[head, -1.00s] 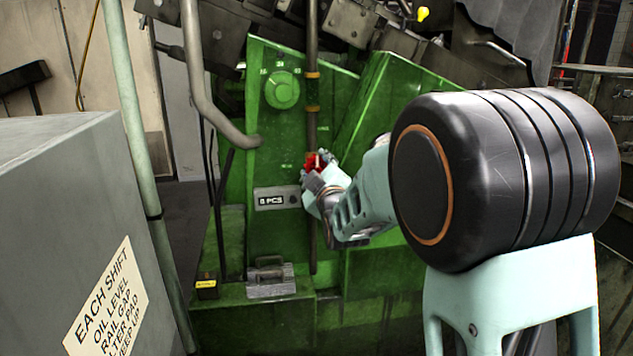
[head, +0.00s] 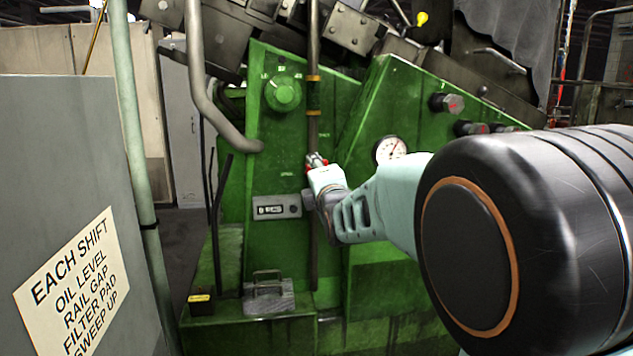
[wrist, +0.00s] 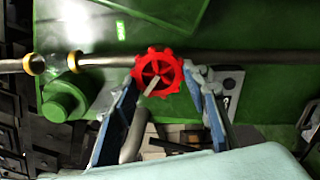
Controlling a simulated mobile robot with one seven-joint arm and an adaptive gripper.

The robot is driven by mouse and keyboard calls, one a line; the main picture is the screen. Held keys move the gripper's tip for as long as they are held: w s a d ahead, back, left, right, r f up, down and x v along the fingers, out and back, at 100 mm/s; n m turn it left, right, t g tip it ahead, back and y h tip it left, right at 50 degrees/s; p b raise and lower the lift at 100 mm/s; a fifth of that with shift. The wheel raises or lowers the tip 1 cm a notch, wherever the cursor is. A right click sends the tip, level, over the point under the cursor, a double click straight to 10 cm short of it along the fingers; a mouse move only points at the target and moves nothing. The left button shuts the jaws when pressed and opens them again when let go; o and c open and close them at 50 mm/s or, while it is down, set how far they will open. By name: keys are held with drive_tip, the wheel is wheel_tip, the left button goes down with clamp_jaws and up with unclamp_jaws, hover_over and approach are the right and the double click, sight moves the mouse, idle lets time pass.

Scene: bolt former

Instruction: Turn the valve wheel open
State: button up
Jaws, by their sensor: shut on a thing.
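The valve wheel is red with a scalloped rim and a pale pointer across its middle; it shows in the wrist view (wrist: 158,74), in front of a thin pipe. In the head view only a small red part of the wheel (head: 314,160) shows past my gripper. My gripper (head: 316,165) is at the wheel, its wrist coming in from the right. In the wrist view my two fingers (wrist: 163,72) stand on either side of the wheel and are shut on its rim. The exact contact is partly hidden.
A green machine (head: 350,215) stands behind the wheel, with a round green knob (head: 283,93), a counter plate (head: 277,207) and a pressure gauge (head: 390,150). A bent grey pipe (head: 205,90) hangs left of the wheel. A grey cabinet (head: 60,150) with a sign fills the left foreground.

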drive_tip(key=shift+d+f+n+b, duration=0.15)
drive_tip(key=shift+n+b, duration=1.3)
drive_tip(key=shift+n, duration=1.75)
drive_tip(key=shift+d+f+n+b, duration=0.1)
drive_tip(key=shift+n+b, duration=1.3)
drive_tip(key=shift+n, duration=1.8)
drive_tip(key=o, duration=1.2)
drive_tip(key=shift+w, duration=0.1)
